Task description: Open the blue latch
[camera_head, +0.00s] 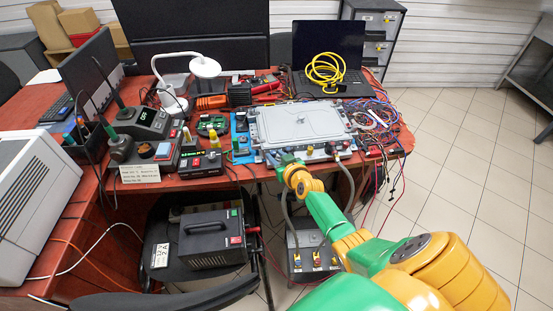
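A flat grey metal unit (300,124) lies on the red table. A blue part (240,128) stands along its left side; I cannot tell whether the blue latch belongs to it. No separate blue latch is clear at this size. My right gripper (272,157), on the green and yellow arm, is at the front left edge of the grey unit. Its fingers are too small to tell whether they are open or shut, or touching anything. The gripper and wrist hide part of the unit's front edge. My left gripper is not in view.
Hoses run from the unit's front edge down to a grey box (309,241) below the table. A laptop (327,50) with a coiled yellow cable stands behind. Loose wires lie at the right, electronic devices and a white lamp (204,68) at the left.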

